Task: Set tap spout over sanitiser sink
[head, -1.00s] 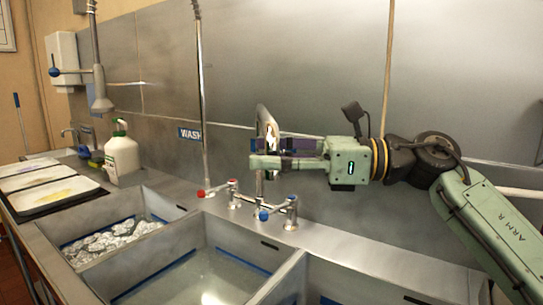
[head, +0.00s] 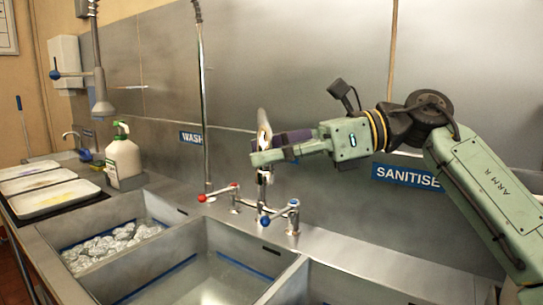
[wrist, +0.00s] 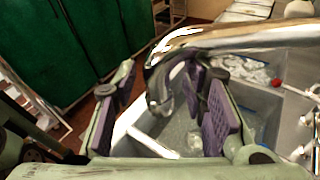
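The chrome tap spout (head: 264,128) arches up from the mixer tap behind the sinks and points out toward the middle basin (head: 195,270). The sanitiser sink (head: 340,285) is the right-hand basin, below the blue SANITISE sign (head: 405,176); only part of it shows. My gripper (head: 270,150) is at the spout, its fingers level with the upper part of it. In the wrist view the purple finger pads stand apart, with the down-turned end of the spout (wrist: 158,85) between them. I cannot tell whether either pad touches it.
Red (head: 217,192) and blue (head: 280,213) tap levers stand below my gripper. A tall spray hose riser (head: 203,110) rises to their left. The left basin holds glassware (head: 110,243). A soap bottle (head: 122,160) and trays (head: 55,198) stand further left.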

